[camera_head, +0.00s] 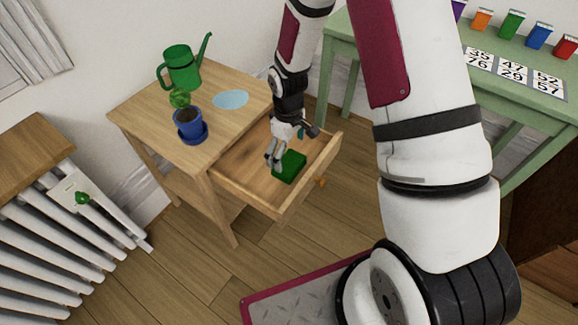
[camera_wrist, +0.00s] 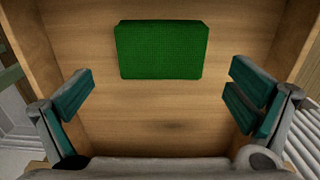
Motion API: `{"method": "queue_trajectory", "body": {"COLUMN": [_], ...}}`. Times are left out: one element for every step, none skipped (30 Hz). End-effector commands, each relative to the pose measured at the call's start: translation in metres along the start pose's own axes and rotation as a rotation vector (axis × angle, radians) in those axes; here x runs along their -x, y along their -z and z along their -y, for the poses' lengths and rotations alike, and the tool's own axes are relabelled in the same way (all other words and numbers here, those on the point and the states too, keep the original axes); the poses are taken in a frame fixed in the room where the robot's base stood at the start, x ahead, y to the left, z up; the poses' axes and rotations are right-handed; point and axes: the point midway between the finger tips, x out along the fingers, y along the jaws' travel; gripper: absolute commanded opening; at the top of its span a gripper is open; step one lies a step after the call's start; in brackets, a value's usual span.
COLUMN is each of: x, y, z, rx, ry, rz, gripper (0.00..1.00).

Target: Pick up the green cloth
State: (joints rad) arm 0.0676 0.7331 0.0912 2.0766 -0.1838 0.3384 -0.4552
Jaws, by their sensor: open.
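The green cloth (camera_head: 290,166) is a folded block lying on the floor of an open wooden drawer (camera_head: 240,167). In the wrist view the cloth (camera_wrist: 161,50) lies flat on the drawer bottom, beyond my fingertips and centred between them. My gripper (camera_head: 277,160) is inside or just above the drawer, beside the cloth on its left in the head view. In the wrist view my gripper (camera_wrist: 161,93) is open, with its teal finger pads wide apart and nothing between them. Whether the fingertips touch the drawer bottom I cannot tell.
The drawer belongs to a small wooden table (camera_head: 145,112) holding a green watering can (camera_head: 183,68), a blue-potted plant (camera_head: 189,124) and a pale blue mat (camera_head: 230,99). A radiator (camera_head: 50,235) stands left. A green table (camera_head: 440,75) with number cards (camera_head: 513,72) is right.

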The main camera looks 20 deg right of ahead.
Motion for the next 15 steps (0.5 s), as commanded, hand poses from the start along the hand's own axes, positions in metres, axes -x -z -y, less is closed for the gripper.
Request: {"method": "queue_trajectory", "body": {"x": [-0.002, -0.004, -0.007, -0.010, -0.014, -0.020, -0.024, -0.029, -0.035, -0.040, -0.044, -0.048, -0.050, -0.052, -0.053], "y": [0.000, -0.001, -0.001, -0.002, -0.002, -0.003, -0.004, -0.005, -0.006, -0.005, -0.005, -0.005, -0.005, -0.005, -0.004], "z": [0.000, 0.000, 0.001, 0.001, 0.001, 0.001, 0.002, 0.002, 0.002, 0.002, 0.002, 0.002, 0.002, 0.002, 0.002], "rx": [0.000, 0.000, 0.000, 0.000, 0.000, 0.000, 0.000, 0.000, 0.000, 0.000, 0.000, 0.000, 0.000, 0.000, 0.000], "ry": [0.000, 0.000, 0.001, 0.001, 0.002, 0.002, 0.002, 0.002, 0.002, 0.002, 0.002, 0.002, 0.001, 0.001, 0.001], "rz": [0.001, 0.001, 0.002, 0.002, 0.003, 0.003, 0.003, 0.004, 0.004, 0.003, 0.003, 0.003, 0.003, 0.002, 0.001], "gripper": [1.00, 1.00, 1.00, 1.00, 1.00, 1.00, 1.00, 1.00, 1.00, 1.00, 1.00, 1.00, 1.00, 1.00, 1.00]}}
